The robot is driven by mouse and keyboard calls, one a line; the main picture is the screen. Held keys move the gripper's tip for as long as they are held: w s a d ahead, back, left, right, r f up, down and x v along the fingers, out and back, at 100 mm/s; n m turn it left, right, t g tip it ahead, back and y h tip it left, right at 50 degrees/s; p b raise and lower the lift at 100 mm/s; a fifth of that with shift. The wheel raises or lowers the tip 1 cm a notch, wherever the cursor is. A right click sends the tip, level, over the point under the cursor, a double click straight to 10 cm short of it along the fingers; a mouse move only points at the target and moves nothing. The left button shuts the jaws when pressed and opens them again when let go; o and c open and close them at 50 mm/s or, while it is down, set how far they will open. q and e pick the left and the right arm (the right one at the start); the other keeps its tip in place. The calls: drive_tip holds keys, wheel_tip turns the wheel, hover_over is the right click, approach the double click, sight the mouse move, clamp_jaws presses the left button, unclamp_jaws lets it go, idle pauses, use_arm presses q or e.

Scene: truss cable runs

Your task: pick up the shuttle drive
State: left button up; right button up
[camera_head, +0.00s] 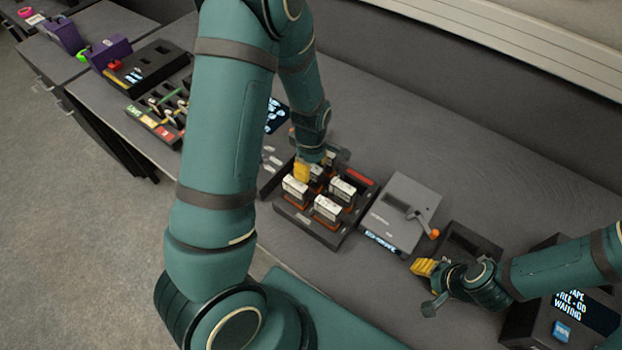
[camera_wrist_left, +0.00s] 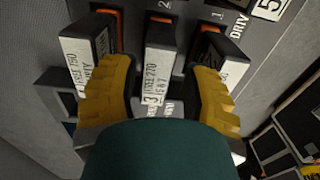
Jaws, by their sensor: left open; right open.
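Several white drives with dark sides, such as those at front left (camera_head: 295,187), front (camera_head: 327,209) and right (camera_head: 342,188), stand in orange-edged slots of a black tray (camera_head: 309,229). Their labels are too small to say which is the shuttle drive. My left gripper (camera_head: 312,165) is over the tray's far-left part, partly hidden by its wrist. In the left wrist view its open yellow fingers (camera_wrist_left: 160,95) straddle a middle drive (camera_wrist_left: 159,60), with another drive (camera_wrist_left: 88,52) beside the left finger. I see no clear grip. My right gripper (camera_head: 428,285) is open and empty, right of the tray.
A grey box with an orange-knobbed lever (camera_head: 400,208) stands right of the tray. Beyond it are an empty black bin (camera_head: 468,243) and a box with a lit screen (camera_head: 572,305). A tool tray (camera_head: 160,115) lies left. The table's back right is clear.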

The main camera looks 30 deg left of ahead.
sight(311, 177)
use_arm(q)
drive_tip(key=f, duration=0.5)
drive_tip(key=shift+w+a+f, duration=0.15)
drive_tip(key=shift+w, duration=0.05)
drive_tip(key=shift+s, duration=0.1)
clamp_jaws()
